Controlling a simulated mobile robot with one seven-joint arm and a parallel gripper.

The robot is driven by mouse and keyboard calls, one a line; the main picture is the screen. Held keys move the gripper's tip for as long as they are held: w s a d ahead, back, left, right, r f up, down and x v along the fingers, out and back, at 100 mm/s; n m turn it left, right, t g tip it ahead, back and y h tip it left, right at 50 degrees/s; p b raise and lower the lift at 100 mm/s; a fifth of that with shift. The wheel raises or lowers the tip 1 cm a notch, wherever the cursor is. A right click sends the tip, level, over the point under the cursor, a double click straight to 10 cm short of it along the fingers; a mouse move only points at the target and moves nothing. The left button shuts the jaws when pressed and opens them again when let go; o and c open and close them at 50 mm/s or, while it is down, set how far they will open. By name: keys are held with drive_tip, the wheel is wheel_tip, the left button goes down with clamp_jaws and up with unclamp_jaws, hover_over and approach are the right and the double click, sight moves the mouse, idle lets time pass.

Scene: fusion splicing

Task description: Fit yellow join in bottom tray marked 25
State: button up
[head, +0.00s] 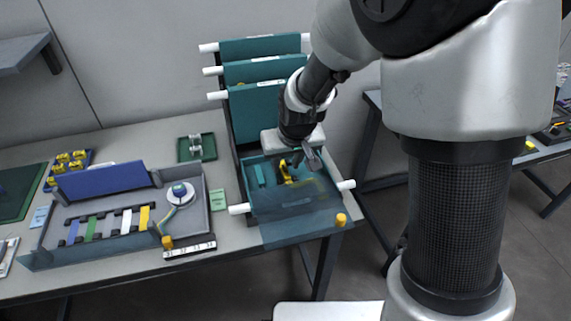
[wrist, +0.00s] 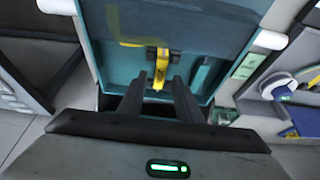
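The yellow join (head: 286,173) is in the lowered bottom teal tray (head: 262,212) of the rack. In the wrist view the yellow join (wrist: 161,66) lies lengthwise in the tray (wrist: 115,70), with dark parts at its far end. My gripper (head: 299,160) is low over the tray, close to the join. In the wrist view the two dark fingers of my gripper (wrist: 158,82) are apart, with the join's near end in the gap between them. I see no contact on its sides. I cannot read a number 25 on the tray.
Several upright teal trays (head: 258,75) with white rollers stand above the bottom one. A dark see-through panel (head: 300,215) spans the tray's front. Left are a grey work tray (head: 75,257) with coloured strips, a white reel (head: 180,194) and a number strip (head: 190,249).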

drive_tip(key=p+v, duration=0.2)
drive_tip(key=v, duration=0.8)
drive_tip(key=s+d+r+m, duration=0.1)
drive_tip(key=s+d+r, duration=0.5)
drive_tip(key=s, duration=0.3)
drive_tip(key=s+d+r+m+t+h, duration=0.1)
drive_tip(key=s+d+r, duration=0.4)
drive_tip(key=s, duration=0.5)
drive_tip(key=shift+d+r+m, duration=0.35)
drive_tip(key=shift+d+m, duration=0.25)
drive_tip(key=shift+d, duration=0.5)
drive_tip(key=shift+w, duration=0.1)
wheel_tip(320, 180, up, 14)
drive_tip(key=p, duration=1.3)
drive_tip(key=shift+p, duration=0.4)
drive_tip(key=shift+r, duration=0.1)
